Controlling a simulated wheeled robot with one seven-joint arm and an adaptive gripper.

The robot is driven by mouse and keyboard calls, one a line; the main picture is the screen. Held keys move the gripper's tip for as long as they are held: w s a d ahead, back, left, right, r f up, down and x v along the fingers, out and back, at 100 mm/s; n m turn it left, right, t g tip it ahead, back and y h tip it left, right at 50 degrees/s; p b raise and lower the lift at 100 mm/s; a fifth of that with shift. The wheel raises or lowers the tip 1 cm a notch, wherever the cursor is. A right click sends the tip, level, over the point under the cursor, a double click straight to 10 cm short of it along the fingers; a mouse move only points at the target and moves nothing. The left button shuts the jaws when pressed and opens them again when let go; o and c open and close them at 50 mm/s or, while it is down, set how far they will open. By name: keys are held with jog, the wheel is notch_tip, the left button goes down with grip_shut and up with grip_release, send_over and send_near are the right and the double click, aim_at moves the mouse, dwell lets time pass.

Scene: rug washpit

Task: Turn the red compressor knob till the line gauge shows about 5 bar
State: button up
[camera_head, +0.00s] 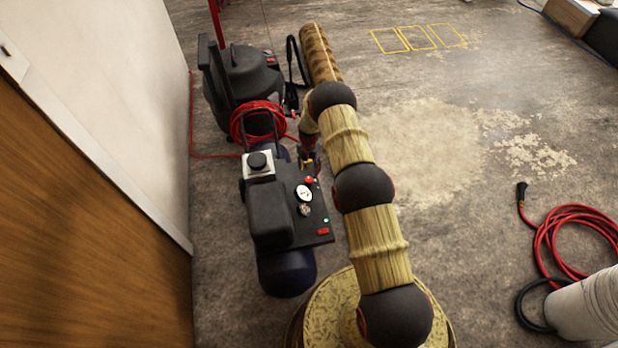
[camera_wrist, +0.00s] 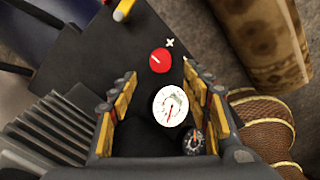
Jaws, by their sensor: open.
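The red knob (camera_wrist: 160,60) sits on the compressor's dark panel (camera_wrist: 80,55) with a white mark on its face and a white plus sign beside it. It also shows in the head view (camera_head: 309,181). A large white gauge (camera_wrist: 171,106) with a red needle pointing roughly downward lies nearer the camera. A smaller dark-rimmed gauge (camera_wrist: 193,141) is partly hidden by my right finger. Neither scale is readable, and I cannot tell which is the line gauge. My gripper (camera_wrist: 159,73) is open and empty, its fingers spread either side of the knob; contact is not visible.
The compressor's blue tank (camera_head: 287,272) stands near the wooden wall panel (camera_head: 90,215). A black machine (camera_head: 243,85) with a coiled red hose (camera_head: 258,120) is behind it. The floor to the right is mostly clear; a red cable (camera_head: 570,218) lies there.

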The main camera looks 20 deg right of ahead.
aim_at(309, 179)
notch_tip(309, 179, down, 8)
jog(key=shift+r+b, duration=0.15)
jog(key=shift+b, duration=1)
jog(key=c, duration=1.1)
jog(key=shift+c, duration=0.3)
